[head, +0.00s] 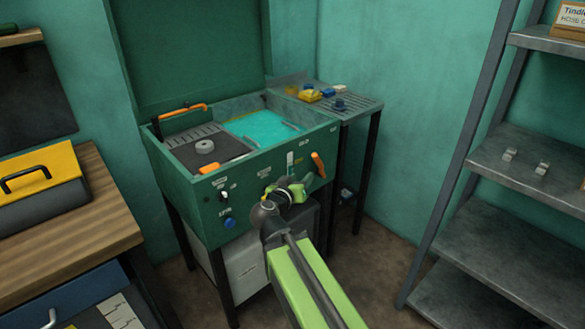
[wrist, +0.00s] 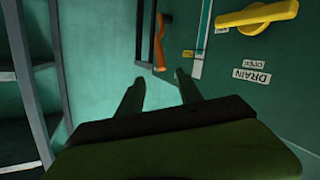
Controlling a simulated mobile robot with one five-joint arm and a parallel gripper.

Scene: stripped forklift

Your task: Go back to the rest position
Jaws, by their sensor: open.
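My gripper (head: 285,190) is at the end of my outstretched green arm, in front of the front panel of the green wash cabinet (head: 260,150). In the wrist view its two dark fingers (wrist: 160,80) stand apart with nothing between them. A yellow handle (wrist: 257,16) beside a "DRAIN" label (wrist: 251,76) lies to the right of the fingers, apart from them. An orange handle (wrist: 161,40) shows ahead of the fingers and also on the panel in the head view (head: 318,164). My gripper hides part of the panel in the head view.
The cabinet's basin holds a grey ring (head: 204,146) and bright blue liquid (head: 260,126). A side rack (head: 360,104) with small parts adjoins it. A metal shelf unit (head: 490,218) stands right, a wooden bench (head: 75,238) left. Some floor (head: 375,255) is clear between cabinet and shelves.

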